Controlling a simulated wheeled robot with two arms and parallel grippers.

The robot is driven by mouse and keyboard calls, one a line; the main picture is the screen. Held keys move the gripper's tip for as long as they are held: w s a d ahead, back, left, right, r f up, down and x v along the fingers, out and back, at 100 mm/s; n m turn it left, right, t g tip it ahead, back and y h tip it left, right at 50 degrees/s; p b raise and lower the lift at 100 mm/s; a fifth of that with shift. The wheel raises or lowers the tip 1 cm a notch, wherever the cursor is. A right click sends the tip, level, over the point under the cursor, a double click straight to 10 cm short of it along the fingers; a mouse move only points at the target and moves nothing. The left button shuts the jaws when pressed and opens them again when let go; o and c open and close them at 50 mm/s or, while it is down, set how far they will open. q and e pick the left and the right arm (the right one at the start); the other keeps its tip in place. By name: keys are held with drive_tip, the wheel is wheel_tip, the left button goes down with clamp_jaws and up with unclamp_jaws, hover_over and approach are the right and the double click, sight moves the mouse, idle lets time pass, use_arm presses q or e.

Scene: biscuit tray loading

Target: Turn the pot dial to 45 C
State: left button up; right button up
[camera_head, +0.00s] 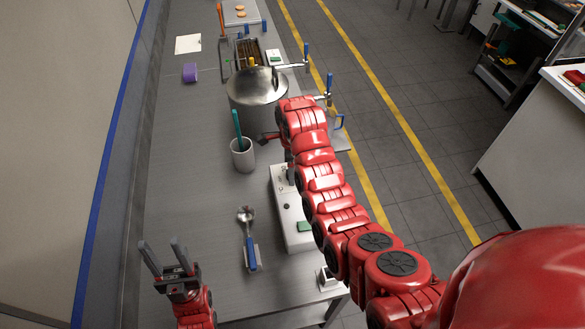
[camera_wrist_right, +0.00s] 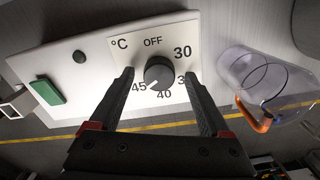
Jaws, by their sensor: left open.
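The pot dial (camera_wrist_right: 158,74) is a round black knob on a white plate marked OFF, 30, 40 and 45. Its white mark points to the lower left, towards 45; I cannot tell whether it is exactly on it. My right gripper (camera_wrist_right: 160,74) is open, one finger on each side of the dial, with gaps visible. In the head view my right arm hides the dial. The white control box (camera_head: 291,226) with a green button (camera_head: 305,226) lies beside that arm. A lidded metal pot (camera_head: 250,112) stands beyond. My left gripper (camera_head: 163,257) is open and empty at the lower left.
A grey cup (camera_head: 242,158) with a teal-handled tool stands on the steel table (camera_head: 180,170). A ladle with a blue handle (camera_head: 252,255) lies nearer. A clear jug with an orange handle (camera_wrist_right: 268,85) is right of the dial plate. The table's left side is mostly clear.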

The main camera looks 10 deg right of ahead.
drive_tip(key=shift+r, duration=0.1)
wheel_tip(320, 180, up, 6)
drive_tip(key=p, duration=0.5)
drive_tip(key=shift+s+r, duration=0.1)
drive_tip(key=shift+r, duration=0.65)
wheel_tip(320, 180, up, 10)
drive_tip(key=shift+f, duration=0.15)
drive_tip(key=shift+f, duration=0.1)
